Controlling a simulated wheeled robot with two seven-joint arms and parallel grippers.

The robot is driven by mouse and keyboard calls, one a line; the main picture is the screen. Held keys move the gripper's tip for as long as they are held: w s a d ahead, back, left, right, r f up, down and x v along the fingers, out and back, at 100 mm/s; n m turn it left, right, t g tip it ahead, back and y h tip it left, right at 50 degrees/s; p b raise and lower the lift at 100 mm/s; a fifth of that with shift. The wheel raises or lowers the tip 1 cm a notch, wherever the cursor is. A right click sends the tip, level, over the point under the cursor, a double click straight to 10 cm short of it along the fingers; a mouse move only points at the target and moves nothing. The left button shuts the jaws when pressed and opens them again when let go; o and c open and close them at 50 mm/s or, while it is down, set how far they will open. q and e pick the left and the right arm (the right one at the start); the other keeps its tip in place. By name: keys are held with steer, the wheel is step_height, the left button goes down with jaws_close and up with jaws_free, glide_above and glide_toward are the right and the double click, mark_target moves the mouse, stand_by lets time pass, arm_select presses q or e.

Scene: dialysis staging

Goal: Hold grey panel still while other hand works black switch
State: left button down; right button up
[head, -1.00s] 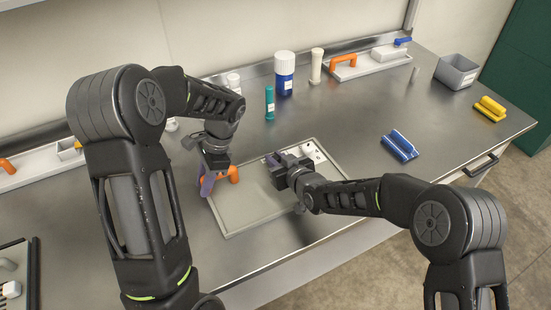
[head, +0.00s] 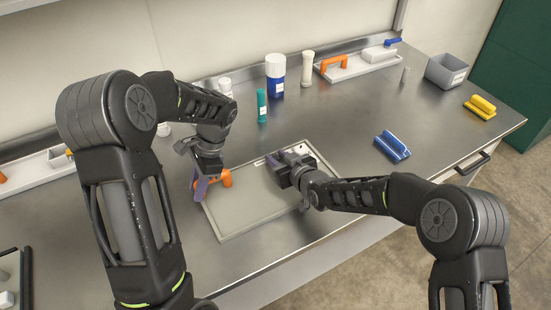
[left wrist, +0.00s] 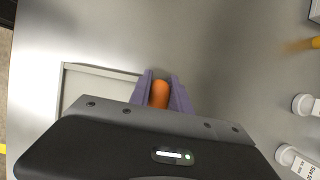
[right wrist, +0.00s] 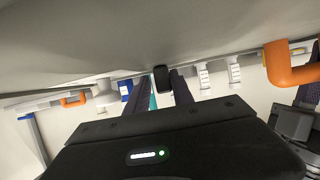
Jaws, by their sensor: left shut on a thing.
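The grey panel (head: 250,205) lies flat on the steel bench, with an orange handle (head: 226,179) at its left end. My left gripper (head: 200,187) is shut on this handle; the left wrist view shows its purple fingers on either side of the orange handle (left wrist: 159,94). My right gripper (head: 271,161) is low over the panel's far right part. In the right wrist view the black switch (right wrist: 163,79) stands between its fingertips (right wrist: 160,86), with a narrow gap on the left finger's side. My gripper hides the switch in the head view.
A blue-and-white bottle (head: 275,75), a teal bottle (head: 262,105) and a cream tube (head: 307,69) stand behind the panel. A blue clip-like object (head: 392,146), a yellow one (head: 481,107) and a grey bin (head: 446,71) are to the right. The bench between panel and blue object is clear.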

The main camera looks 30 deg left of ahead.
arm_select(q)
steer(key=shift+s, duration=0.1)
arm_select(e)
steer(key=shift+o, duration=1.1)
steer(key=shift+s, duration=0.1)
steer(key=v, duration=1.2)
arm_select(q)
steer(key=c, duration=0.9)
jaws_free()
steer(key=shift+p+v, duration=3.05)
steer(key=shift+v, duration=0.95)
arm_select(e)
step_height(320, 180, up, 6)
